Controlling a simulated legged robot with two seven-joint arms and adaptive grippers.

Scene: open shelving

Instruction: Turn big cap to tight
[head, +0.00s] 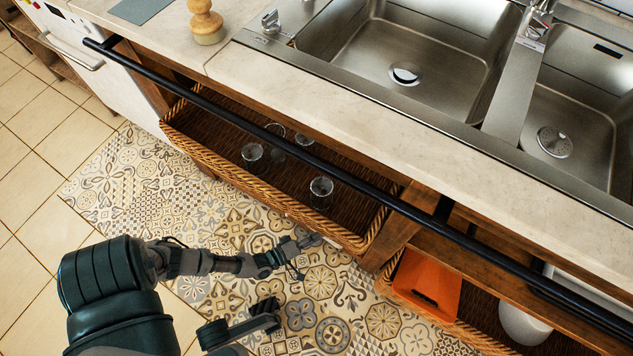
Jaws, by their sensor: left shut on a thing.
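My left gripper (290,256) is at the end of the arm from the lower left, low in front of the wicker basket (230,171) under the counter. It is shut on a small pale grey thing (311,240) close to the basket's lower front edge. The thing is too small and too covered by the fingers to tell if it is the big cap. No big cap can be made out elsewhere. A dark jointed part of mine (243,325) shows at the bottom; it may belong to my right gripper, and its jaws cannot be made out.
Several clear glasses (321,187) stand in the basket. A black rail (315,160) runs along the counter front, below a double steel sink (400,50). An orange thing (428,285) and a white rounded thing (522,322) sit on the lower right. The patterned floor (150,190) is clear at left.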

